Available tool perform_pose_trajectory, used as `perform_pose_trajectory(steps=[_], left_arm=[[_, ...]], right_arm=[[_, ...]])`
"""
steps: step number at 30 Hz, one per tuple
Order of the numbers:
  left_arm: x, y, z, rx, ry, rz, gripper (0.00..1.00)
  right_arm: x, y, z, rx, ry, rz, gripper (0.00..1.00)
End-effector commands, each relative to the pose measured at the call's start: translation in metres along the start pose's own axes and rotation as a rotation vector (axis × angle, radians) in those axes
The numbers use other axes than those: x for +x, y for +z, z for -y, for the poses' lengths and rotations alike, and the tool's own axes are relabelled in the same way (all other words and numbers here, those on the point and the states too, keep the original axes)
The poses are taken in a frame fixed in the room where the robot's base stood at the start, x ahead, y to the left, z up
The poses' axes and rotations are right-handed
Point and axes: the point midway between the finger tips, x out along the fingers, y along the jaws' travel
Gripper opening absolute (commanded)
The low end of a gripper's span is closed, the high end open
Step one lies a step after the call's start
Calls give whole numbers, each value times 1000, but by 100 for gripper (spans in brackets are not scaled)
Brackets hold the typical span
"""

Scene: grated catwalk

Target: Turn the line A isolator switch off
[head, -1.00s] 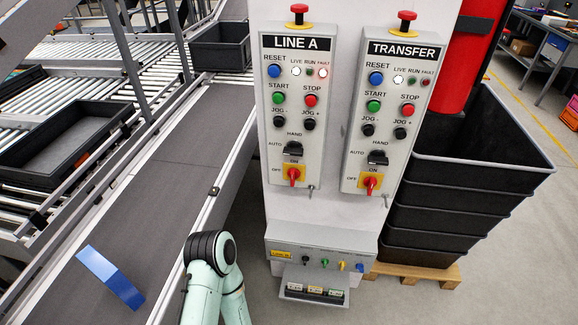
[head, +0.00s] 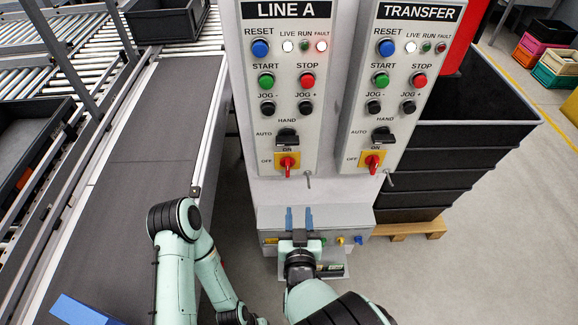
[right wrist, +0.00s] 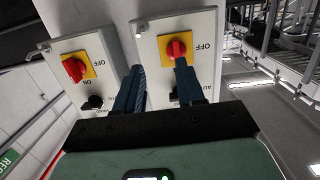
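The LINE A panel (head: 270,105) is a light grey box in the head view. Its isolator switch (head: 287,165) is a red handle on a yellow plate near the bottom. The handle stands upright, in line with ON; OFF is marked to its left. My right gripper (head: 299,218) is open and empty, below the panel, fingers pointing up at it. The right wrist view is upside down; there the LINE A isolator (right wrist: 177,47) is close beyond one fingertip, with no contact clear. My left arm is folded at the lower left; its gripper is out of view.
The TRANSFER panel (head: 394,100) with a similar isolator (head: 372,161) is close on the right. A small lower box (head: 270,225) lies behind my right gripper. A conveyor (head: 150,150) runs on the left; stacked black crates (head: 470,140) stand on the right.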

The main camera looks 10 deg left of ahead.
Motion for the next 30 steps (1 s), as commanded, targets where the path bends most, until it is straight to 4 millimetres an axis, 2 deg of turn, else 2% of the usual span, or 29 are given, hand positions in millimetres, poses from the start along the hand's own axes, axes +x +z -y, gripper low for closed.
perform_pose_trajectory(steps=[1,3,8,11,24,30], left_arm=[[0,0,0,0,0,1,43],[1,0,0,0,0,1,43],[-1,0,-1,1,0,0,43],[-4,-1,-2,1,1,-2,43],[-31,-11,-15,7,7,-19,43],[-38,-15,-19,9,9,-24,43]], right_arm=[[-4,-18,11,4,-14,-50,38],[-8,-32,19,7,-23,-95,38],[-6,-46,24,10,-27,-133,38],[8,-48,24,8,-26,-132,38],[96,-60,26,7,-28,-131,38],[117,-62,28,9,-29,-129,38]])
